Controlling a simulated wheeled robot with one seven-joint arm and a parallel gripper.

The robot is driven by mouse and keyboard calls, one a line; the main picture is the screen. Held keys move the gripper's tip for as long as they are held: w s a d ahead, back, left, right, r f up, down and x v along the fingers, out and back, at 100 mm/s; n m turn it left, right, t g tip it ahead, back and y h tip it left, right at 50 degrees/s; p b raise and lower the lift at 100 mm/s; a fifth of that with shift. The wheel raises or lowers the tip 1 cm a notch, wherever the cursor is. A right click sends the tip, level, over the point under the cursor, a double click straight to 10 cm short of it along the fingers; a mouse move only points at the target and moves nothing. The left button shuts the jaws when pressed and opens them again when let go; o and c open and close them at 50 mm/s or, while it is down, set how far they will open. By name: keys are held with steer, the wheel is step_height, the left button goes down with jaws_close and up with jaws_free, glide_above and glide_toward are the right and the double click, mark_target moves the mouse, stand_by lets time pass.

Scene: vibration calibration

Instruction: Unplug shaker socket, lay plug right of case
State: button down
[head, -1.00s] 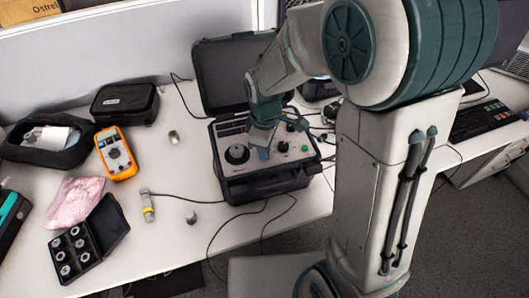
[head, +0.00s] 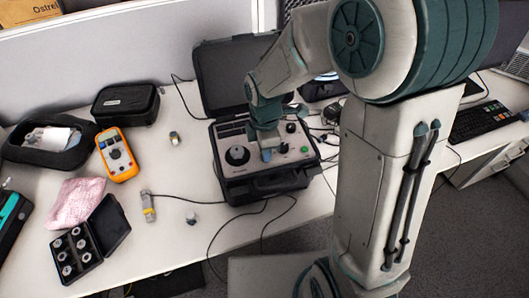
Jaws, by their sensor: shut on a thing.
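The open black case (head: 262,188) stands on the white desk, its lid (head: 222,78) raised at the back. Its grey panel has a large round dial (head: 237,155) at the left and small dark knobs (head: 290,142) at the right. My gripper (head: 266,154) points down at the middle of the panel, right of the dial, shut on the plug. The plug and the shaker socket are hidden by the fingers and too small to make out. I cannot tell whether the plug is still in the socket.
A black cable (head: 240,224) loops in front of the case. Left are a yellow-grey cylinder (head: 148,207), a small metal piece (head: 191,218), an orange meter (head: 117,155) and an open box of fittings (head: 75,255). Right of the case, more cables lie near my column.

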steer(key=shift+n, duration=0.4)
steer(key=shift+n+p, duration=0.4)
steer(key=shift+n, duration=0.3)
steer(key=shift+n+p, duration=0.55)
steer(key=shift+n, duration=0.55)
steer(key=shift+r+p, duration=0.9)
steer(key=shift+p, duration=0.15)
stand_by(0.9)
steer(key=shift+r+p, duration=1.5)
steer(key=shift+r, duration=0.1)
